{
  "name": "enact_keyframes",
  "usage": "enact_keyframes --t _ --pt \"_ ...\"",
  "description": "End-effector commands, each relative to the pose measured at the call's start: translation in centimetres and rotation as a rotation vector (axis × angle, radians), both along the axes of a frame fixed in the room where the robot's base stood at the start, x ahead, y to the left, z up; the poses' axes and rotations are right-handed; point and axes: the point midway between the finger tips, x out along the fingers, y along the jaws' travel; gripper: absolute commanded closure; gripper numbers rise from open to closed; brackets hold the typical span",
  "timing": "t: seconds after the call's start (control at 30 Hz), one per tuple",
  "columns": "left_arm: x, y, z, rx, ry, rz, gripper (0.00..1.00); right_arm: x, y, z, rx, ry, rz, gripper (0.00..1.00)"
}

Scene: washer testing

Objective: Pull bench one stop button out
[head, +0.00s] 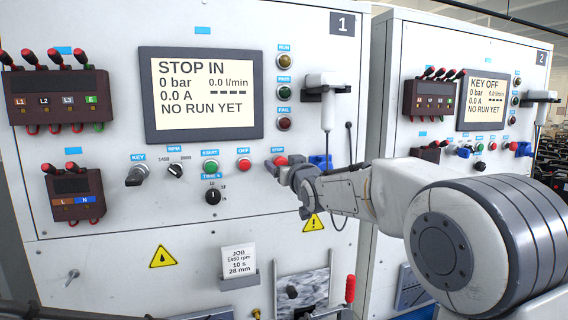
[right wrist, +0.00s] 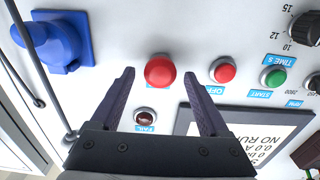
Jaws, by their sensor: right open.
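The red stop button (head: 281,160) sits on the front of bench one, under its blue STOP label, at the right end of the row of controls. In the right wrist view the red mushroom head (right wrist: 160,71) lies between and just ahead of the two fingertips. My right gripper (right wrist: 157,82) is open, with one dark finger on each side of the button and no visible contact. In the head view the right gripper (head: 287,174) is close to the panel at the button. The bench one screen (head: 203,95) reads STOP IN and NO RUN YET. My left gripper is not in view.
The red OFF button (right wrist: 223,70) and green START button (right wrist: 275,77) are beside the stop button. A blue socket (right wrist: 52,42) and hanging cable are on its other side. The FAIL lamp (head: 284,124) is above it. Bench two (head: 460,50) stands at the right.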

Motion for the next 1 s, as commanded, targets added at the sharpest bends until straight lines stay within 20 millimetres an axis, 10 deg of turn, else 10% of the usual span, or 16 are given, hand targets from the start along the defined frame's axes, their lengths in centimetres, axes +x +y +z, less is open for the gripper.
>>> enact_keyframes --t 0.07,0.27,1.0 --pt "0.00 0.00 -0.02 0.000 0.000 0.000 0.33 -0.02 -0.01 -0.01 0.000 0.000 0.000 0.29" --pt "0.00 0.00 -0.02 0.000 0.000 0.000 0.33 -0.03 -0.02 0.00 0.000 0.000 0.000 1.00" --pt "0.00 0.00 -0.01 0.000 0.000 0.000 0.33 -0.04 -0.03 -0.01 0.000 0.001 0.000 1.00"
